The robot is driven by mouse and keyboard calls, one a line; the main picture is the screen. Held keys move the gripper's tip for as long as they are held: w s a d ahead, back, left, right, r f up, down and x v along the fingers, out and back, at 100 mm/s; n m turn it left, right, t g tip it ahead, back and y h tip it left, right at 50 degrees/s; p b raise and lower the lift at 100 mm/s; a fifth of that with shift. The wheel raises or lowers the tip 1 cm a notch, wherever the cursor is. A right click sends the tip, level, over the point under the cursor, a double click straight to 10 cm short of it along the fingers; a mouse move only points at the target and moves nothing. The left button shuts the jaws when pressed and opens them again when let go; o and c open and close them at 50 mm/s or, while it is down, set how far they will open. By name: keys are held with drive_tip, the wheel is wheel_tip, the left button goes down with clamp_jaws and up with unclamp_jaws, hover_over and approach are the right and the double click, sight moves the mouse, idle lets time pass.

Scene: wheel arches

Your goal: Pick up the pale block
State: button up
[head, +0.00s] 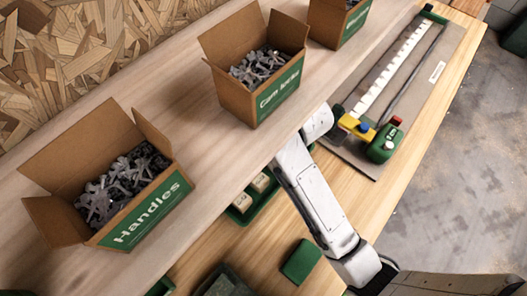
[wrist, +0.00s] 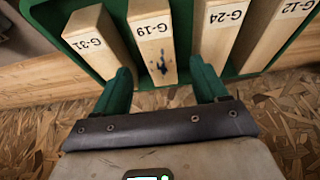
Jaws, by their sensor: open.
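Several pale wooden blocks stand side by side in a green tray (wrist: 88,68) in the wrist view. They are labelled G-31 (wrist: 98,42), G-19 (wrist: 152,42), G-24 (wrist: 222,38) and G-12 (wrist: 276,35). G-19 has a dark stain on its face. My gripper (wrist: 163,84) is open, its green fingers on either side of G-19's near end, with no clear grip on it. In the head view, pale block ends (head: 261,182) show in the green tray (head: 238,216), partly hidden by the shelf edge. My gripper is hidden there.
A shelf above the bench holds open cartons of metal parts marked Handles (head: 150,216) and Cam locks (head: 280,92), with another carton (head: 352,22) behind. A fixture board (head: 400,75) lies at upper right. A green box (head: 300,262) sits near my arm.

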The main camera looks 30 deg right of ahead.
drive_tip(key=shift+x, duration=1.9)
drive_tip(key=shift+c, duration=0.3)
drive_tip(key=c, duration=1.1)
